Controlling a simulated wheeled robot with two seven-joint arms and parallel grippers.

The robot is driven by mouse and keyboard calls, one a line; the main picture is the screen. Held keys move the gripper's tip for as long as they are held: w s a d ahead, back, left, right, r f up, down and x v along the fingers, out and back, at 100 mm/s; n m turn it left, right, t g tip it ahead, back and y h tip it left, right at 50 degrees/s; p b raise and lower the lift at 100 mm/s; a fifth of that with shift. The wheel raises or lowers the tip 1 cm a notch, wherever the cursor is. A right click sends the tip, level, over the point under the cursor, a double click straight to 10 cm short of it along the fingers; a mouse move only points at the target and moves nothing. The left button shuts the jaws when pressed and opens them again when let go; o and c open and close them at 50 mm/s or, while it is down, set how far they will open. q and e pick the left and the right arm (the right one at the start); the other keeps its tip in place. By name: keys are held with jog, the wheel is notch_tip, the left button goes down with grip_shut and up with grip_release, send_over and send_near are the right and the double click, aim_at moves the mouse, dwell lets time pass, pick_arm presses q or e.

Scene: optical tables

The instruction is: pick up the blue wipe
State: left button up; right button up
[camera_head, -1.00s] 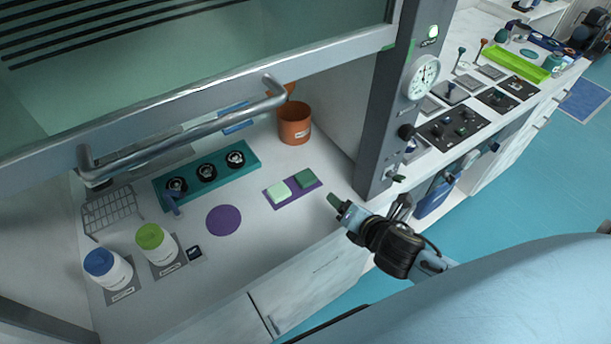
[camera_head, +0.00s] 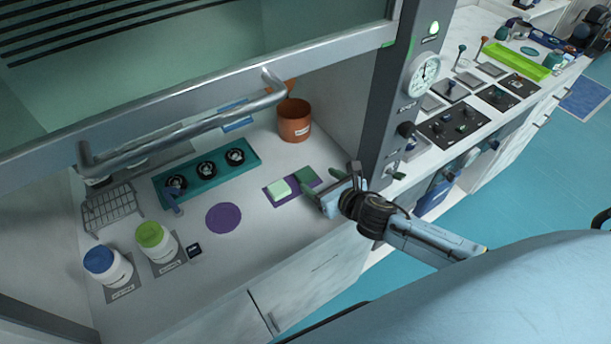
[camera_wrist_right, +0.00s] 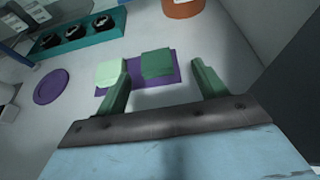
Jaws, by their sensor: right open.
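A pale green folded wipe (camera_head: 278,188) and a darker green one (camera_head: 306,175) lie side by side on a purple mat (camera_head: 268,198) inside the hood. No wipe looks clearly blue. In the right wrist view the darker wipe (camera_wrist_right: 157,63) lies ahead, between the fingers, and the pale wipe (camera_wrist_right: 109,72) is just left, partly behind the left finger. My right gripper (camera_head: 319,184) is open and empty, its green fingers near the mat's right end; contact with the darker wipe cannot be told. My left gripper is not in view.
An orange pot (camera_head: 294,122) stands behind the mat, and a teal rack (camera_head: 222,165) with black-topped items is to its left. A round purple mat (camera_head: 223,218) and two lidded bottles are further left. The hood's grey post (camera_head: 392,110) rises beside my right arm.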

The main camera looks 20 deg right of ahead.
aim_at(306, 174)
jog(key=shift+a+x, duration=0.2)
jog(key=shift+x, duration=1.15)
jog(key=shift+a+x, duration=0.15)
jog(key=shift+x, duration=1.15)
jog(key=shift+s, duration=0.1)
jog(key=shift+c, duration=0.3)
jog(key=c, duration=1)
